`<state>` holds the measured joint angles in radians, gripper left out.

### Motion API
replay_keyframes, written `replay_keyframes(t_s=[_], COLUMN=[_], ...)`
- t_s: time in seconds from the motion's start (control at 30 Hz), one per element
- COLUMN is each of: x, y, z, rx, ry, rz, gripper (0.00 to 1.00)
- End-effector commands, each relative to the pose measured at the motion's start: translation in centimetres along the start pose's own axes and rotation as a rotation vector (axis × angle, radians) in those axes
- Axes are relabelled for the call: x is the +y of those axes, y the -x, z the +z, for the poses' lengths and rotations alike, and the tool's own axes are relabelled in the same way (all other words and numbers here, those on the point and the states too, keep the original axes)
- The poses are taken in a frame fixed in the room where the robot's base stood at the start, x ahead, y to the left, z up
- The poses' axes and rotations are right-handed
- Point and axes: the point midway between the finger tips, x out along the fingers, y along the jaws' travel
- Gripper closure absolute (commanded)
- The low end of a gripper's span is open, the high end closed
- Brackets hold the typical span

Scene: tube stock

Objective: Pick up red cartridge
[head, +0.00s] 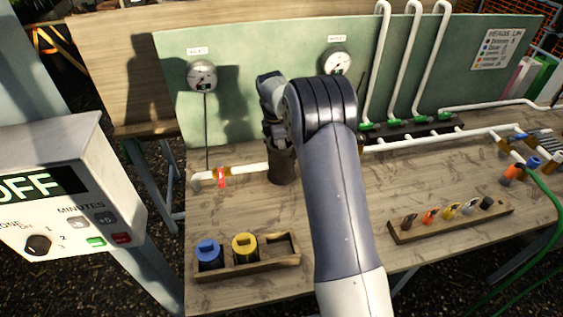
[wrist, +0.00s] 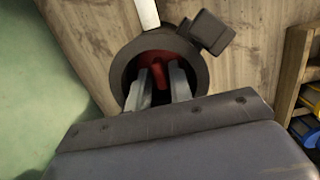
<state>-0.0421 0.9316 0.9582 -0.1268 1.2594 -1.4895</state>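The red cartridge (wrist: 160,72) sits inside a dark round housing (wrist: 118,70), seen from above in the wrist view. In the head view this housing (head: 282,168) stands on the bench at the end of a white pipe, and the cartridge is hidden. My gripper (wrist: 161,84) points down into the housing mouth. Its two fingers stand on either side of the cartridge's raised red tab and look open, with narrow gaps; contact is hard to judge. In the head view my gripper (head: 275,140) is mostly hidden by my arm.
A wooden rack (head: 245,268) at the front holds a blue cartridge (head: 208,254) and a yellow cartridge (head: 245,247); its right slot is empty. A dark block (wrist: 212,32) juts out beside the housing mouth. A green panel with gauges (head: 202,76) stands behind. A strip of small coloured parts (head: 450,222) lies right.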

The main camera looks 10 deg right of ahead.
Motion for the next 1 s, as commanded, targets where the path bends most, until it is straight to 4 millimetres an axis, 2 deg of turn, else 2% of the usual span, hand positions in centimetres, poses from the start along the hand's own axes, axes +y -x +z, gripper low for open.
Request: replay_keyframes(t_s=[0.03,0.23,0.77,1.0], x=[0.0,0.0,0.0,0.1], y=[0.0,0.1,0.1,1.5], z=[0.0,0.0,0.0,0.2], rx=[0.0,0.0,0.0,0.0], ry=[0.0,0.0,0.0,-0.001], rz=[0.0,0.0,0.001,0.003], gripper=[0.84,1.0,1.0,1.0])
